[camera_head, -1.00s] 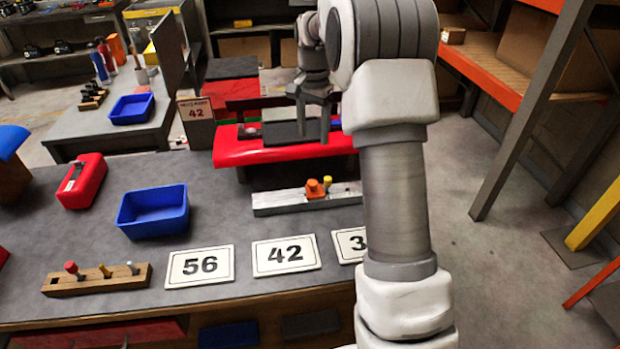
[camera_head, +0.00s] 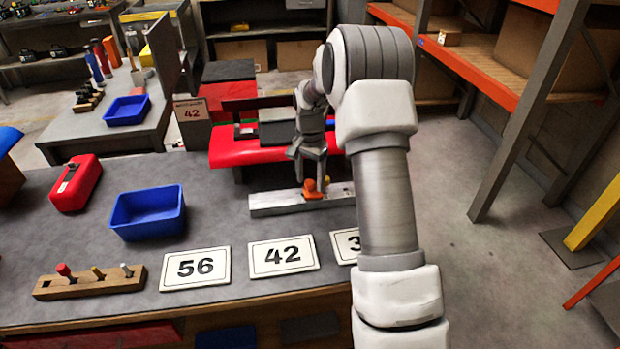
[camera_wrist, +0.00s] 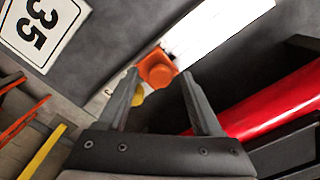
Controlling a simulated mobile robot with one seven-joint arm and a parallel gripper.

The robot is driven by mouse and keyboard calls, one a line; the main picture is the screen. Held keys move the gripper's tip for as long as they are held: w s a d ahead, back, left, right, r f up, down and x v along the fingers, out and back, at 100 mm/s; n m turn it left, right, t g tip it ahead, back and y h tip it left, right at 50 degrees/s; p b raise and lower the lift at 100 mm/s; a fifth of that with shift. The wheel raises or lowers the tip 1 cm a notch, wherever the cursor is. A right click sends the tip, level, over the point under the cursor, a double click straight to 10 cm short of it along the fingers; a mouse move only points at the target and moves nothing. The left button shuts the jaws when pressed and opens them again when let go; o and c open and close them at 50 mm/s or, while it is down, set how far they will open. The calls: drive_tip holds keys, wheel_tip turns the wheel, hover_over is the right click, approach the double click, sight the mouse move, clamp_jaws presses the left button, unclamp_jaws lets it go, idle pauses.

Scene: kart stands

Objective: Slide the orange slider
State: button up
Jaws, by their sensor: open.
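The orange slider (camera_head: 312,190) sits on a long pale rail (camera_head: 275,204) on the workbench, near the rail's right part. A yellow knob is just beside it, mostly hidden in the head view and partly visible in the wrist view (camera_wrist: 137,97). My gripper (camera_head: 309,178) points down over the orange slider. In the wrist view, the orange slider (camera_wrist: 157,68) appears between the two fingertips of my open gripper (camera_wrist: 160,74); I cannot tell whether they touch it. The rail (camera_wrist: 215,30) runs to the upper right there.
A red stand (camera_head: 245,150) with grey blocks is behind the rail. Number cards 56 (camera_head: 195,268) and 42 (camera_head: 284,256) lie in front. A blue bin (camera_head: 148,211) and a wooden peg block (camera_head: 90,283) are to the left. Orange shelving (camera_head: 475,70) stands at the right.

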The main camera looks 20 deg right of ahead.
drive_tip(key=shift+c, duration=0.2)
clamp_jaws()
idle(1.2)
